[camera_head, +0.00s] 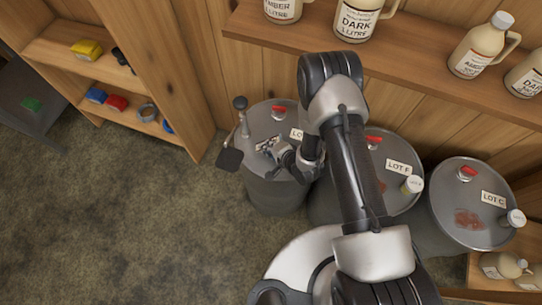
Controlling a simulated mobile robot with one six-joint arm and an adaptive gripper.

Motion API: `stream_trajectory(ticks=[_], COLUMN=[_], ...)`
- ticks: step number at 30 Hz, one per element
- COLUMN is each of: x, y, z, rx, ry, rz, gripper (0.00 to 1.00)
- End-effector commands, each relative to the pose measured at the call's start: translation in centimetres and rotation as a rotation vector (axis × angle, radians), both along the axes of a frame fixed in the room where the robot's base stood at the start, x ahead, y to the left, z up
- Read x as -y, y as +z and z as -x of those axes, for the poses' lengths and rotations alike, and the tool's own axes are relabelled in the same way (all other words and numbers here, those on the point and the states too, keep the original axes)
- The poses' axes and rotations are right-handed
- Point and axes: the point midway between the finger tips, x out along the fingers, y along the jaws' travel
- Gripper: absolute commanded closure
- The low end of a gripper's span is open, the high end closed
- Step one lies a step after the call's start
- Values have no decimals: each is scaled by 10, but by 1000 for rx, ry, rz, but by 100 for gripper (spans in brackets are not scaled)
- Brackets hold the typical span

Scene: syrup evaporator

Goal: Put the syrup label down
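My gripper (268,147) is over the top of the left grey drum (275,195), low over its lid. It is small in view and partly hidden by my own arm, so I cannot tell whether its fingers are open or shut, or whether a label is between them. A white lot label (296,134) on this drum is partly covered by my arm. The middle drum (405,200) bears a label reading LOT F (398,169). The right drum (440,225) bears a label reading LOT C (493,199). No loose syrup label can be made out.
A wooden shelf (410,58) with syrup jugs (357,18) runs behind the drums. A shelf unit (75,55) with coloured items stands at left. The floor (130,220) at left is clear.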

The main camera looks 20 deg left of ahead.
Motion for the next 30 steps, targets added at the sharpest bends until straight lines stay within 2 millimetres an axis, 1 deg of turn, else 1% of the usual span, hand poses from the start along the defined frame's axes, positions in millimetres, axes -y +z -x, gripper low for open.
stream_trajectory(ticks=[1, 3, 6, 9, 17, 25, 26, 30], x=[0, 0, 0, 0, 0, 0, 0, 0], y=[-13, -23, -32, -36, -36, -36, -36, -36], z=[0, 0, 0, 0, 0, 0, 0, 0], rx=[0, 1, 1, 1, 1, 1, 1, 1], ry=[0, 0, 0, 0, 0, 0, 0, 0], rz=[0, -1, -1, -1, -1, -1, -1, -1], gripper=[100, 100, 100, 100, 100, 83, 82, 82])
